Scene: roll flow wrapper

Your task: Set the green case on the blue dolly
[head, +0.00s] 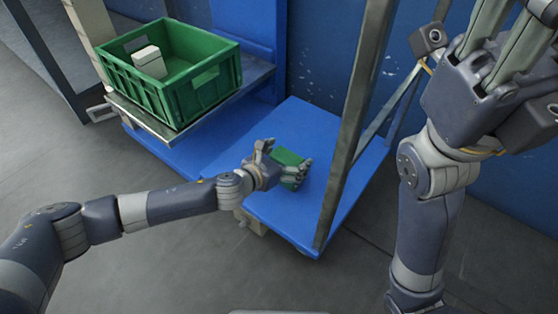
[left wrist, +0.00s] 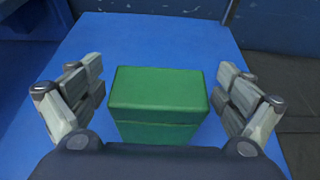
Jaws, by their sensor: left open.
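The green case (head: 287,156) is a small box over the blue deck of the dolly (head: 285,120). In the left wrist view the green case (left wrist: 157,92) looks upright, with the blue deck (left wrist: 150,40) around it. It appears to rest on the deck, but its base is hidden. My left gripper (head: 284,164) is at the case. In the left wrist view its open fingers (left wrist: 160,85) are on either side of the case, with a gap on both sides. My right gripper (head: 510,50) is raised at the upper right, away from the dolly. Its fingertips run out of view.
A green crate (head: 205,102) holding a pale box (head: 149,61) stands on a grey shelf (head: 148,119) left of the deck. A grey upright post (head: 352,120) rises at the deck's right side. A blue wall (head: 318,50) is behind. Grey floor (head: 145,168) is clear in front.

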